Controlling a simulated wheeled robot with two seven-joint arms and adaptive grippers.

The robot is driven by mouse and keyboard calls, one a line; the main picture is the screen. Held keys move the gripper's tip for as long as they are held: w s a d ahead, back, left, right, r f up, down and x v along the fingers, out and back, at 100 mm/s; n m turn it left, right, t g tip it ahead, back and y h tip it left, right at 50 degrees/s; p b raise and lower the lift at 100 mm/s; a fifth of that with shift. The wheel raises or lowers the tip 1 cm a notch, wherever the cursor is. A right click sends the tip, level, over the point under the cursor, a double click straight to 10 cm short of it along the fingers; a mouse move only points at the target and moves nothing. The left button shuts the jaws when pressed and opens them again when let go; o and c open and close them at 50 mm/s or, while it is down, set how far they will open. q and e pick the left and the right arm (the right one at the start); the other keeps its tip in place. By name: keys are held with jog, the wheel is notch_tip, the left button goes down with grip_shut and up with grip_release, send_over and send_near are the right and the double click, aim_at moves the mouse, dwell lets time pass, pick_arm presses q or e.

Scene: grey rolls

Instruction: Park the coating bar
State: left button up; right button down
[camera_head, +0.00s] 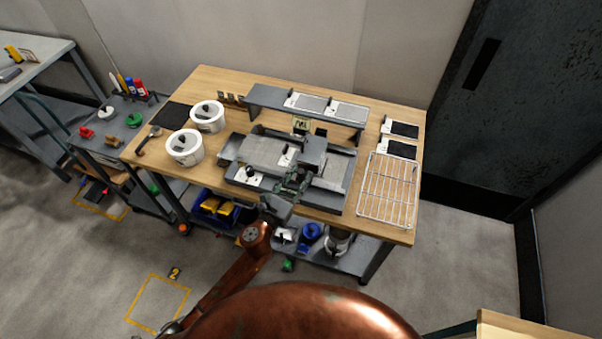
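A grey coating machine (262,152) with a flat pale bed stands in the middle of the wooden workbench (330,208). A dark bar-like crosspiece (268,131) lies along the bed's back edge; I cannot tell whether this is the coating bar. My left gripper (292,183) is at the machine's front edge, over its front right part. Its fingers are small and dark against the machine, so I cannot tell whether they are open, shut or holding something. My copper-coloured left arm reaches up to it from below. My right gripper is out of view.
A raised grey shelf (264,97) with flat plates stands behind the machine. Two white tubs (185,147) are at left, beside a black mat (170,116). A wire rack (388,188) and dark sheets (399,149) are at right. A grey cart (122,126) stands left of the bench.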

pick_arm(q)
jog(key=shift+w+d, duration=0.35)
jog(key=shift+w, duration=0.3)
jog(key=shift+c, duration=0.7)
grip_shut()
